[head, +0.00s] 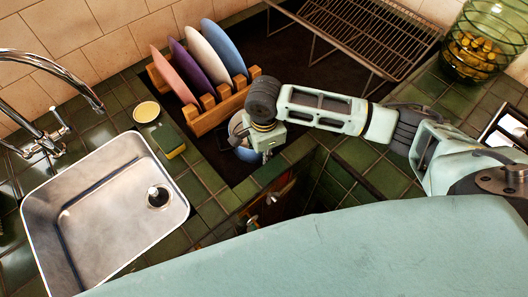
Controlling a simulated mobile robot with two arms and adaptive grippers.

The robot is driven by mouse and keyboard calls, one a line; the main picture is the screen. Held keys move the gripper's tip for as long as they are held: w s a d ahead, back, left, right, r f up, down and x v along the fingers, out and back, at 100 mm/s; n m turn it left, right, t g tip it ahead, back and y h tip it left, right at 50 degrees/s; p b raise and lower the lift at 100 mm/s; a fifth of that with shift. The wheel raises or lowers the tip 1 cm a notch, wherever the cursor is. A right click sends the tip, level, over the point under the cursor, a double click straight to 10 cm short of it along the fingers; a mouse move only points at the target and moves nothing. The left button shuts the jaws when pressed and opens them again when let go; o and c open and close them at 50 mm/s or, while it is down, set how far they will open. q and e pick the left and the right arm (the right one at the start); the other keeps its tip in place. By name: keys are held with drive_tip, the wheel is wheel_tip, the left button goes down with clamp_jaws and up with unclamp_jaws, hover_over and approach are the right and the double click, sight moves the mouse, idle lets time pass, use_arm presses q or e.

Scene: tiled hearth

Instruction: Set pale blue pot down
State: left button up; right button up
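The pale blue pot (247,155) is at the centre of the head view, in front of the wooden plate rack, in the dark recessed area behind the green tile edge. My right gripper (264,144) reaches in from the right and is right over the pot, covering much of it. Its fingers are hidden by the wrist and too small to make out, so I cannot tell whether they grip the pot. I cannot tell whether the pot touches the surface below. My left gripper is not in view.
A wooden rack (205,119) holds several coloured plates behind the pot. A metal sink (100,215) with a tap (52,70) is at left, beside a sponge (168,141) and a small round dish (146,111). A wire rack (365,35) and a green glass jar (482,45) stand at upper right.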

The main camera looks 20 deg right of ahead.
wheel_tip(320, 180, up, 12)
idle(0.5)
idle(0.5)
